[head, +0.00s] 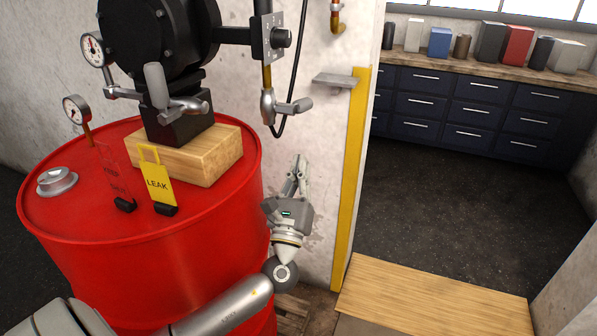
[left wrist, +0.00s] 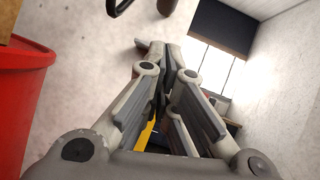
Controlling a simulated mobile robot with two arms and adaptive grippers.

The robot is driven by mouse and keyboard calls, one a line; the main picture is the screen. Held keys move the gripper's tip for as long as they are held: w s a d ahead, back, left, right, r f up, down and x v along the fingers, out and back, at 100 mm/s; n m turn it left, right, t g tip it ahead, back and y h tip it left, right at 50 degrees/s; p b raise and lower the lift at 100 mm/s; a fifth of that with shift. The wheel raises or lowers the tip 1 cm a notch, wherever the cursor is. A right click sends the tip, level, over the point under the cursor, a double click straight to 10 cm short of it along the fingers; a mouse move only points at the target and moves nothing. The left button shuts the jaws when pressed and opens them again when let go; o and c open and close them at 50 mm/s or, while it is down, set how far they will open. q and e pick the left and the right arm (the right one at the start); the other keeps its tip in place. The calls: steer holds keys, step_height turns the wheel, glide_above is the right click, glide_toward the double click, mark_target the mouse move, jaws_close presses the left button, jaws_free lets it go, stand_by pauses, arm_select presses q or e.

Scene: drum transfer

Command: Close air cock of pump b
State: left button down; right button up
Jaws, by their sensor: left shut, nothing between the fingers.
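A black pump (head: 158,35) sits on a wooden block (head: 190,155) on top of the red drum (head: 75,220). A grey cock with a lever (head: 285,106) hangs below a metal bracket at the wall, right of the pump. Another grey lever (head: 157,85) is at the pump's front. No label shows which one is the air cock of pump b. My left gripper (head: 299,162) is shut and empty, pointing up, below and apart from the wall cock. It also shows shut in the left wrist view (left wrist: 160,52). My right gripper is not in view.
A yellow leak tag (head: 157,183) and a gauge (head: 75,110) stand on the drum (left wrist: 25,100). A black hose (head: 297,70) hangs by the cock.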

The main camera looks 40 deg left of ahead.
mark_target(300, 106)
arm_select(q)
steer(key=w+a+r+p, duration=0.3)
steer(key=w+r, duration=0.2)
steer(key=r, duration=0.1)
steer(key=shift+r+p, duration=0.3)
steer(key=b, duration=0.3)
steer(key=w+r+t+y+b, duration=0.1)
steer(key=b, duration=0.3)
steer(key=shift+w+a+r, duration=0.1)
steer(key=shift+w+r, duration=0.1)
steer(key=shift+r, duration=0.05)
stand_by(0.3)
